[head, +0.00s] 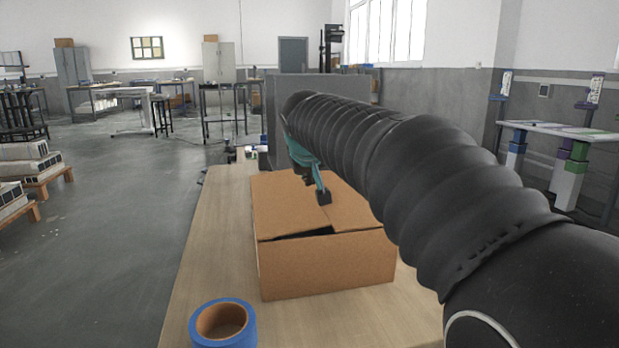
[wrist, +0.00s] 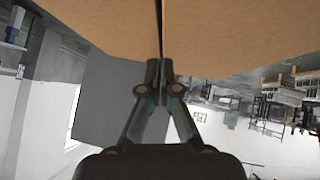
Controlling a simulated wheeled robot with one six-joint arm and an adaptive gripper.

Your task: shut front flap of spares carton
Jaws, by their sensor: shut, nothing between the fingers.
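The spares carton (head: 328,268) is a brown cardboard box on the wooden table. Cardboard panels (head: 283,205) cover most of its top. A dark gap shows along the top near edge, left of the middle. I cannot tell clearly which panel is the front flap. My gripper (head: 324,197) is shut and empty, pointing down over the carton top; whether it touches is unclear. In the wrist view the shut fingertips (wrist: 160,75) are close to two cardboard panels (wrist: 230,35) with a dark seam between them. My arm hides the carton's right part in the head view.
A blue tape roll (head: 223,324) lies on the table (head: 205,255) at the near left, in front of the carton. A grey panel (head: 270,130) stands behind the table. The table strip left of the carton is clear. Small items sit past the far left corner.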

